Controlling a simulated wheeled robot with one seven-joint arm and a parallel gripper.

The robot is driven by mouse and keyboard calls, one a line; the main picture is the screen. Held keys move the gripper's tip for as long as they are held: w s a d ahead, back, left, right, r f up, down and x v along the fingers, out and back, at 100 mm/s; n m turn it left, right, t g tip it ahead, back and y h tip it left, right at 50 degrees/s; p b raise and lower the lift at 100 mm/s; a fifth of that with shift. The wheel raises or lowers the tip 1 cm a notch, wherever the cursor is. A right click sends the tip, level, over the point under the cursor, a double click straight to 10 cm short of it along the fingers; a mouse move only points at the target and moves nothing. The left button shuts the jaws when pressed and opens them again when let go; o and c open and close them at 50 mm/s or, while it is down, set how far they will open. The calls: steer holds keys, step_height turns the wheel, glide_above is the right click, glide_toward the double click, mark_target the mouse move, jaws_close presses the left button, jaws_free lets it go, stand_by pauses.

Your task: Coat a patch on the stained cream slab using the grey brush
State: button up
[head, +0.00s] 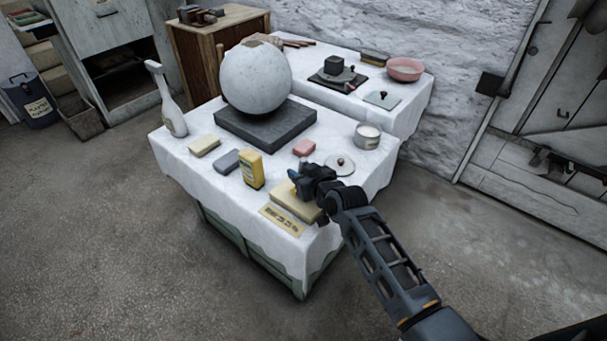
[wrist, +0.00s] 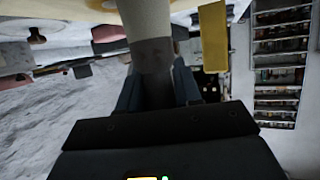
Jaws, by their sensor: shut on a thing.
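The cream slab (head: 289,201) lies near the front corner of the cloth-covered table in the head view. My gripper (head: 300,176) is over the slab's back edge and hides part of it. In the wrist view, my gripper (wrist: 157,88) is shut on the grey brush (wrist: 154,52), seen as a grey-brown part with a paler end. The pale end reaches towards a cream surface (wrist: 100,8) at the top edge of that view. I cannot tell whether they touch. The brush is hidden behind my gripper in the head view. Stains or a coated patch cannot be made out.
A large plaster sphere (head: 256,78) sits on a dark base (head: 265,130). A label (head: 282,220) lies before the slab. A white spray bottle (head: 170,105) stands left.

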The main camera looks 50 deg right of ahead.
steer(key=shift+w, duration=0.6)
steer(key=shift+s, duration=1.5)
steer(key=shift+w, duration=1.5)
